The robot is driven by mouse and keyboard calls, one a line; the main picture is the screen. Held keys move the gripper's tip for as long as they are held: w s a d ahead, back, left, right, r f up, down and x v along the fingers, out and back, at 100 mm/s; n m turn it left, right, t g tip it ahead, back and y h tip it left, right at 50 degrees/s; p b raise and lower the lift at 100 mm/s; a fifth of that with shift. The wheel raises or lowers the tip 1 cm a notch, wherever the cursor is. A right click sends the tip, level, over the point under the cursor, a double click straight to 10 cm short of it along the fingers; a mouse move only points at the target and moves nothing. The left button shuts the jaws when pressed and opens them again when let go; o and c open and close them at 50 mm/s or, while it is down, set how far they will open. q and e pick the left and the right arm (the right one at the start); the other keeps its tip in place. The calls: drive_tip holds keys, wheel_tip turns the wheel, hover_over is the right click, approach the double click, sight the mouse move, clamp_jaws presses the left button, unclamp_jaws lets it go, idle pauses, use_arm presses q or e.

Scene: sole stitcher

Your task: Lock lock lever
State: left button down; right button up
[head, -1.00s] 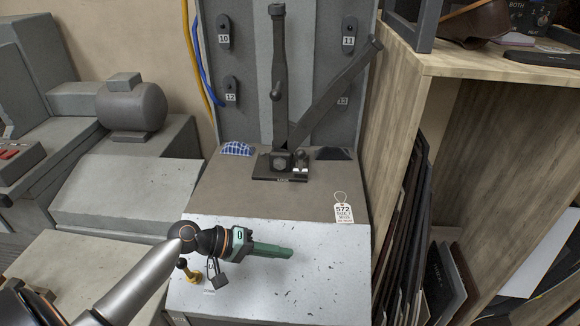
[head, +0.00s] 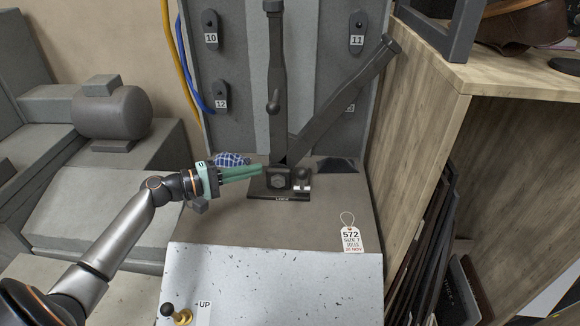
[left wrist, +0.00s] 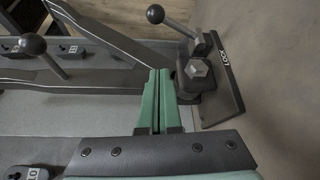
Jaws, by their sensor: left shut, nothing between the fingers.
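The lock lever (left wrist: 174,24) is a short dark rod with a ball knob, beside a hex nut on the plate marked LOCK (left wrist: 224,80). In the head view, the lock lever (head: 302,176) shows small at the right of the plate (head: 265,195), at the foot of two long dark bars. My left gripper (head: 258,171) has green fingers pressed together and empty. Its tips (left wrist: 159,74) are just left of the bolt block; I cannot tell whether they touch it. My right gripper is not in view.
A tall upright bar (head: 277,70) with a side knob and a slanted bar (head: 345,95) rise above the plate. A checked blue cloth (head: 232,159) lies behind my gripper. A wooden shelf (head: 415,140) stands right.

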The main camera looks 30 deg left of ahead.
sight(302, 182)
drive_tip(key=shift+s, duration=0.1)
use_arm(q)
drive_tip(key=shift+d, duration=0.1)
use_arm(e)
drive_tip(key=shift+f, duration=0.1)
use_arm(q)
drive_tip(key=w+d+p, duration=0.2)
drive_tip(key=w+d, duration=0.3)
drive_tip(key=d, duration=0.2)
drive_tip(key=shift+d, duration=0.4)
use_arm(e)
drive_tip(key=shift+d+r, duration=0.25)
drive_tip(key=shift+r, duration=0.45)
use_arm(q)
drive_tip(key=shift+f, duration=0.1)
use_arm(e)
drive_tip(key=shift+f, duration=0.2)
